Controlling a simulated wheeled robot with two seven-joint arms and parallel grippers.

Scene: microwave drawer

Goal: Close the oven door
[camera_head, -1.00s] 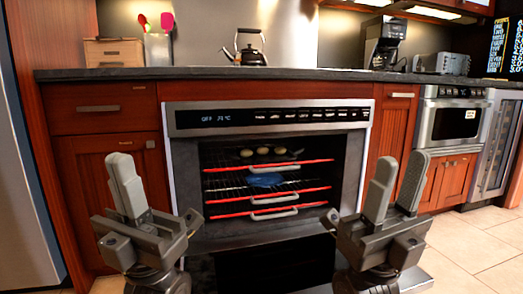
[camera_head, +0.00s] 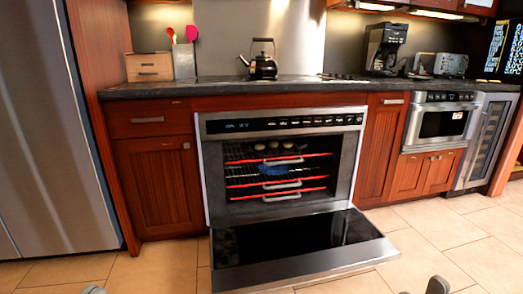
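The oven (camera_head: 285,125) is built in under the counter, its front open. Its door (camera_head: 300,245) is folded down and lies low in front of the cavity, dark glass facing up with a metal edge along the front. Only the tip of my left gripper (camera_head: 93,289) shows at the bottom left edge, so its opening is hidden. My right gripper (camera_head: 421,289) shows at the bottom right edge as two small tips that look apart. Both are apart from the door in the picture, and nothing is seen between the right tips.
Oven racks (camera_head: 278,183) with red front bars hold a blue item (camera_head: 272,170) and several round items. A fridge (camera_head: 50,130) stands at left. A kettle (camera_head: 263,62) sits on the counter (camera_head: 210,88). Tiled floor (camera_head: 440,225) is clear on the right.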

